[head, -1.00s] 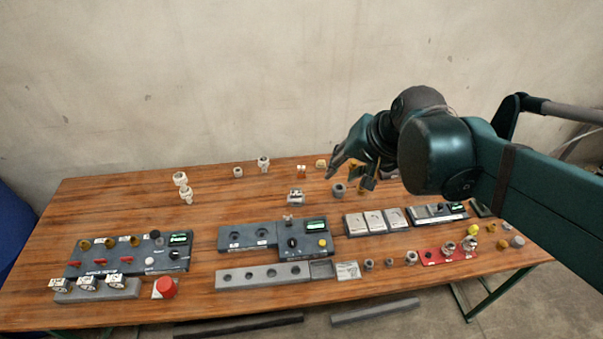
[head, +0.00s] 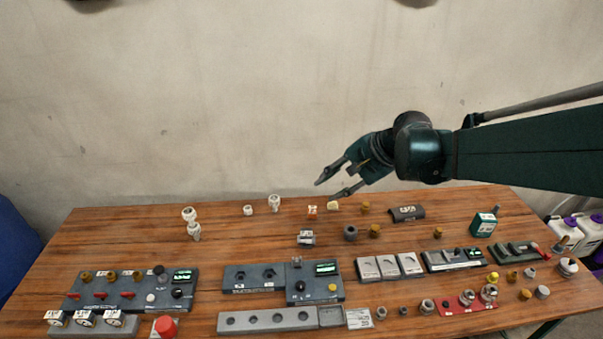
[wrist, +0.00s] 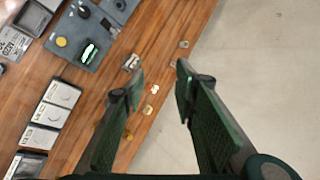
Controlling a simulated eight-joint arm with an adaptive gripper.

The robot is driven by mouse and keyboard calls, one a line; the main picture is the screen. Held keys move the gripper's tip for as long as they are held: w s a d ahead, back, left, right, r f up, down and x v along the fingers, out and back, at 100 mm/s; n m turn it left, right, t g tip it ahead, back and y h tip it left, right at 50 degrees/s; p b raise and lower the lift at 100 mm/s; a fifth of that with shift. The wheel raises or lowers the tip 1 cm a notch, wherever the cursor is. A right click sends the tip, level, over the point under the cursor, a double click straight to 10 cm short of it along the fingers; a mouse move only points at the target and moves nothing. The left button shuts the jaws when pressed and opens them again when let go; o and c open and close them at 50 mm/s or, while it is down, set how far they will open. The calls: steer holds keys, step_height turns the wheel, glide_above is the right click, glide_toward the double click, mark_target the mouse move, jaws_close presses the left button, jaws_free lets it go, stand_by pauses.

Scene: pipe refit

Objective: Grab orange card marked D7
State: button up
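A small orange-and-white piece (head: 312,210) stands near the back edge of the wooden table in the head view. It may be the orange card, but its marking is too small to read. My gripper (head: 325,192) is open and empty, above the back of the table, just above and right of that piece in the picture. In the wrist view my gripper (wrist: 160,72) shows its two fingers spread wide, with table edge and floor between them. I cannot tell which small piece in the wrist view is the card.
A cream piece (head: 333,205) stands right beside the orange one. White fittings (head: 274,203) stand to the left. A grey ring (head: 350,232) and a small metal block (head: 306,238) lie nearer the front.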

steer(key=w+f+m+y+b, duration=0.25)
steer(key=w+f, duration=0.25)
steer(key=w, duration=0.4)
steer(key=m+g+y+b, duration=0.1)
steer(key=m+y+b, duration=0.2)
steer(key=m+y, duration=0.25)
glide_above(312, 213)
steer(key=s+d, duration=0.3)
steer(key=d, duration=0.2)
step_height(312, 213, down, 16)
steer(key=shift+m+y, duration=0.5)
steer(key=shift+m, duration=0.4)
steer(key=f, duration=0.2)
steer(key=w+d+f, duration=0.1)
steer(key=f, duration=0.2)
steer(key=w+d+f+b, duration=0.1)
steer(key=f, duration=0.1)
steer(key=shift+d+f, duration=0.15)
steer(key=shift+f, duration=0.05)
steer(key=shift+d+f+g+y, duration=0.25)
steer(key=shift+f+g+y, duration=0.05)
steer(key=shift+f, duration=0.45)
steer(key=shift+a, duration=0.1)
steer(key=shift+x, duration=1.2)
steer(key=shift+a, duration=0.1)
